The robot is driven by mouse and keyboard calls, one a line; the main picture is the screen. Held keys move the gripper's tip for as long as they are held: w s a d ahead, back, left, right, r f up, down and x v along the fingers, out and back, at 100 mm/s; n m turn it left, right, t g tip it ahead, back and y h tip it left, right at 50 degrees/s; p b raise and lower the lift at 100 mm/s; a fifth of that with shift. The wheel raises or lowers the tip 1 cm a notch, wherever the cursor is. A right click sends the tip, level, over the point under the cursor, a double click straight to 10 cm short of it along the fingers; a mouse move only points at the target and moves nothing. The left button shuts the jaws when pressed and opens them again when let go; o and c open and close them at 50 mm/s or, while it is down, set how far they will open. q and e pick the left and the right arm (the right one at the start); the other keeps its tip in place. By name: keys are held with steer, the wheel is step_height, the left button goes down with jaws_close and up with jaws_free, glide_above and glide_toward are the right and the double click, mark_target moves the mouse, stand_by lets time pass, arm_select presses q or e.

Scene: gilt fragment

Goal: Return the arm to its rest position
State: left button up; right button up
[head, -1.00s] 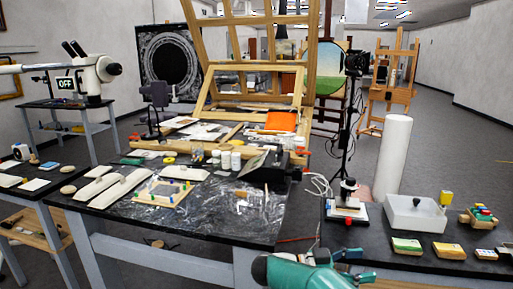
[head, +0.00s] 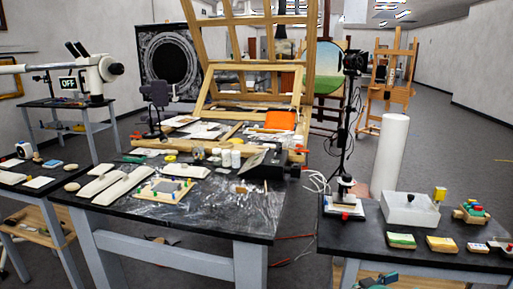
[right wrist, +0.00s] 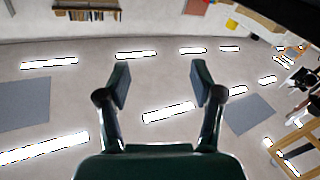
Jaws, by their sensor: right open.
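My right gripper (right wrist: 158,85) is open and empty in the right wrist view, its two dark green fingers apart with only the room and its ceiling lights behind them. In the head view, a small teal part of my arm shows at the bottom edge, right of centre, below the tables. My left gripper does not show in the head view.
The middle table (head: 262,228) holds a frame with corner pieces (head: 163,190), jars and a dark box (head: 262,165). Floor shows between the tables.

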step_height(320, 180, down, 10)
steer(key=n+t+y, duration=0.5)
steer(key=s+a+f+n+y, duration=0.4)
steer(key=s+a+f+y, duration=0.2)
steer(key=a+f+y, duration=0.5)
steer(key=s+a+f+g+y, duration=0.2)
steer(key=s+a+g, duration=0.1)
steer(key=s, duration=0.4)
steer(key=s+a+f+n+g+y, duration=0.1)
steer(key=s+a+f+g+y, duration=0.1)
steer(key=s+a, duration=0.4)
steer(key=s+a+f+g+y, duration=0.2)
steer(key=s+a, duration=0.3)
steer(key=s, duration=0.4)
steer(key=shift+s+f+n+g, duration=0.25)
steer(key=shift+s+n+g, duration=0.1)
steer(key=shift+g, duration=0.45)
steer(key=c, duration=0.4)
steer(key=shift+d, duration=0.15)
steer(key=shift+c, duration=0.3)
